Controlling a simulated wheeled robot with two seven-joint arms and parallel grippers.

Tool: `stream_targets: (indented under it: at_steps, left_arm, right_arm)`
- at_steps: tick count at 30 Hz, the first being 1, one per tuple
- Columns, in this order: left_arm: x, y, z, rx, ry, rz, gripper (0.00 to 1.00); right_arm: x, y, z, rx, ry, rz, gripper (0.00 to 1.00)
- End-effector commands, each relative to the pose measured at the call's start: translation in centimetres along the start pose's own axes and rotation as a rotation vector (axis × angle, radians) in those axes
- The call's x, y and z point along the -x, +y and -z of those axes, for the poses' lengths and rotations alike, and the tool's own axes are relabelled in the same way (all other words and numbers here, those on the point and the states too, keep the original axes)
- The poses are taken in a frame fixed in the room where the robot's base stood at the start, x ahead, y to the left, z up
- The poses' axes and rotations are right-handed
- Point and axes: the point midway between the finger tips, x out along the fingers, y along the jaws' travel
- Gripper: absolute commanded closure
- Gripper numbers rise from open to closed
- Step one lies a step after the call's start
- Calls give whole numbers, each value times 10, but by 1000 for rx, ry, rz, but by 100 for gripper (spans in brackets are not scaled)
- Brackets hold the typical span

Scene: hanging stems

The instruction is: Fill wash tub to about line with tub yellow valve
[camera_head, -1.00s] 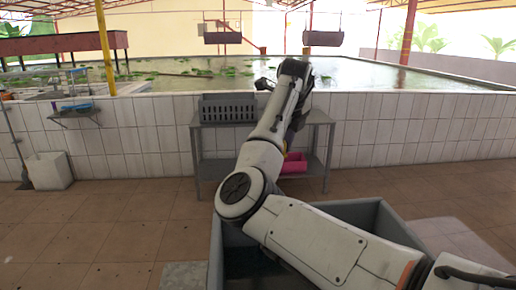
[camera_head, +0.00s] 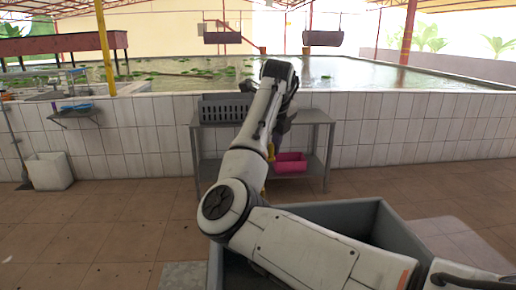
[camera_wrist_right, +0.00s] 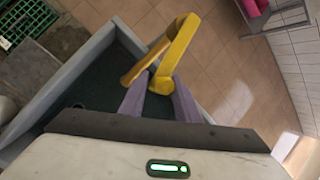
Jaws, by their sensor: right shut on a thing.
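The grey wash tub (camera_head: 388,238) stands at the bottom of the head view, partly covered by my right arm. In the right wrist view its rim (camera_wrist_right: 78,70) surrounds a dark green inside; I cannot make out a fill line or tell the water level. The yellow valve (camera_wrist_right: 166,52) shows as a bent yellow lever above the tub edge. My right gripper (camera_wrist_right: 160,88) is shut on its lower end. In the head view only a bit of yellow shows beside my right arm, and the fingertips are hidden. My left gripper is out of view.
A grey metal table (camera_head: 318,118) against the tiled wall holds a grey slotted crate (camera_head: 222,110), with a pink bin (camera_head: 291,163) on its lower shelf. A white bin (camera_head: 48,171) stands at the left.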

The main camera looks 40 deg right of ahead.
Motion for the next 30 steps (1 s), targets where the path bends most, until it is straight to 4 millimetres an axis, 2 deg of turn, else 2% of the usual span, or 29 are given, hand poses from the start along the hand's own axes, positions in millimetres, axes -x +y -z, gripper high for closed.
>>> stream_targets:
  at_steps: [7, 15, 22, 23, 24, 27, 30]
  left_arm:
    - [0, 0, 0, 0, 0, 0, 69]
    - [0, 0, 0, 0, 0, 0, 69]
    - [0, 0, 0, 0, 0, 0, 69]
    - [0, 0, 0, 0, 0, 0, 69]
    - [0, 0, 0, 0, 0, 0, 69]
    - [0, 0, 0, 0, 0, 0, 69]
    - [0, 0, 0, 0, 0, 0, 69]
  right_arm:
    - [-1, 10, -4, 10, 3, -11, 90]
    - [1, 33, -22, 16, -5, -12, 85]
    - [2, 34, -25, 17, -9, -8, 85]
    - [3, 34, -25, 17, -10, -8, 62]
    - [3, 34, -26, 17, -10, -8, 55]
    - [3, 32, -24, 13, -8, -6, 38]
    - [2, 30, -22, 8, -6, -5, 38]
